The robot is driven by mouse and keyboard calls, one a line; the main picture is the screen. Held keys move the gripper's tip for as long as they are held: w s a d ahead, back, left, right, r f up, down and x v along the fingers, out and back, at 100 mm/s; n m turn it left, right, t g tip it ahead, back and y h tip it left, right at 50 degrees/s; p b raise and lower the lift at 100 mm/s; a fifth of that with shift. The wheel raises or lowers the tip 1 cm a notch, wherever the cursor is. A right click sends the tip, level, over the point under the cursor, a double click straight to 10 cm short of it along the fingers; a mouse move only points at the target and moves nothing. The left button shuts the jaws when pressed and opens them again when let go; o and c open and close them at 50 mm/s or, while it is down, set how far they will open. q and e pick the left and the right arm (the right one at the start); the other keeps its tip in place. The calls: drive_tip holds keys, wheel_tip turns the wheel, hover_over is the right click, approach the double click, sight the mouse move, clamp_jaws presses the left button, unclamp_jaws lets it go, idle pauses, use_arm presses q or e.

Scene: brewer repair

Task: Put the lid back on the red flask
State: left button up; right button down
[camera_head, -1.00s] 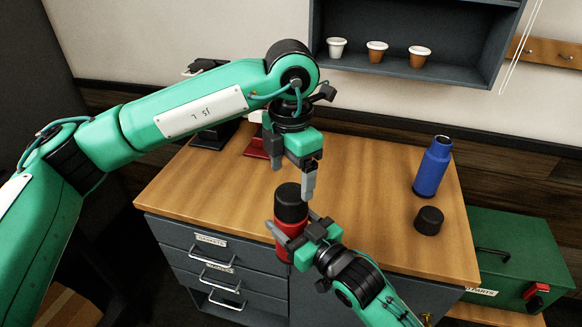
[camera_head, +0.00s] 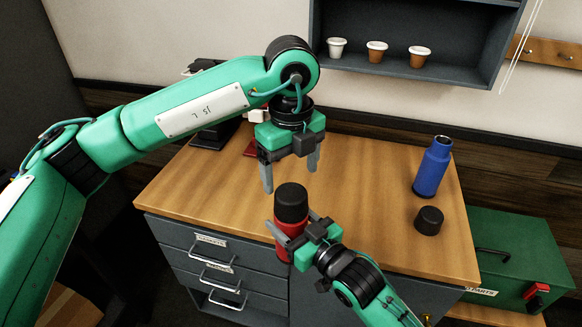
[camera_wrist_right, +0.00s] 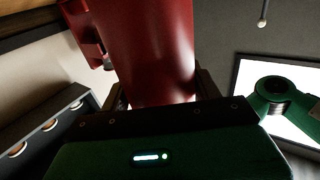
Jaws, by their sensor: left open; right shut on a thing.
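The red flask (camera_head: 284,246) is upright near the front edge of the bench, with a black lid (camera_head: 291,203) on its top. I cannot tell whether the lid is screwed down. My right gripper (camera_head: 303,232) is shut on the flask's body, below the lid. The red body also fills the upper middle of the right wrist view (camera_wrist_right: 155,55). My left gripper (camera_head: 291,178) is open and empty, pointing down just above the lid, its two fingers apart and clear of it.
An open blue flask (camera_head: 432,168) stands at the bench's right, with a loose black lid (camera_head: 429,220) in front of it. A green parts box (camera_head: 510,250) stands right of the bench. Several cups (camera_head: 377,51) sit on the wall shelf. The bench's middle (camera_head: 365,190) is clear.

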sight(291, 192)
use_arm(q)
drive_tip(key=n, duration=0.3)
idle(0.4)
drive_tip(key=shift+f, duration=3.95)
